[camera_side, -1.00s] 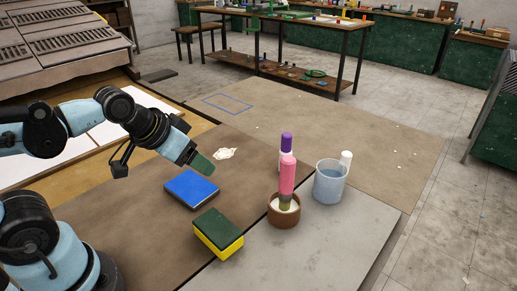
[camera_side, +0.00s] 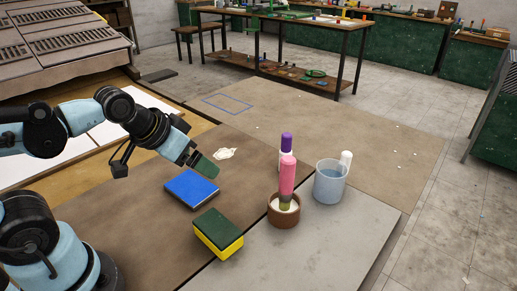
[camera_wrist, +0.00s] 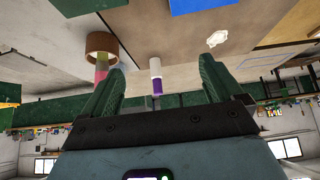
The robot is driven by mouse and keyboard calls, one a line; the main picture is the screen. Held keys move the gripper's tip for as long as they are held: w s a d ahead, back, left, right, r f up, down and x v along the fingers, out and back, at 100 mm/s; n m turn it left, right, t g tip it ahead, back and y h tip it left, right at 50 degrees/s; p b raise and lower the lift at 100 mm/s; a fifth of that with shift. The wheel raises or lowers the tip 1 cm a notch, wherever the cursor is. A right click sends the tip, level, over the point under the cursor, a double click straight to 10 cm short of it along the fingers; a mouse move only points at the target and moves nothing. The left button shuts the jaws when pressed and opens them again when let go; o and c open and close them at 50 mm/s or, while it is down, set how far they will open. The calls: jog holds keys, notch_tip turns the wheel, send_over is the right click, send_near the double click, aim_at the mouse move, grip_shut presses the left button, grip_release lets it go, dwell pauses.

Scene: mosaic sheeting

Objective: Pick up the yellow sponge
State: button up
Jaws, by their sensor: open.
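The yellow sponge (camera_side: 219,238) has a dark green top layer.
A blue block (camera_side: 192,189) lies behind the sponge. A crumpled cream piece (camera_side: 225,154) lies farther back.

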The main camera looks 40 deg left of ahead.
jog(key=m+g, duration=0.7)
jog(key=m, duration=1.1)
send_over(217, 226)
jog(key=f, duration=0.2)
jog(key=shift+s+f, duration=0.15)
jog(key=shift+f, duration=1.5)
jog(key=shift+s+f, duration=0.15)
jog(key=shift+f, duration=1.45)
jog(key=shift+w+f, duration=0.15)
jog(key=shift+f, duration=0.75)
jog(key=shift+w+f, duration=0.15)
jog(key=shift+f, duration=1.5)
jog(key=c, duration=1)
jog(key=shift+r, duration=0.15)
jog(key=shift+c, duration=0.2)
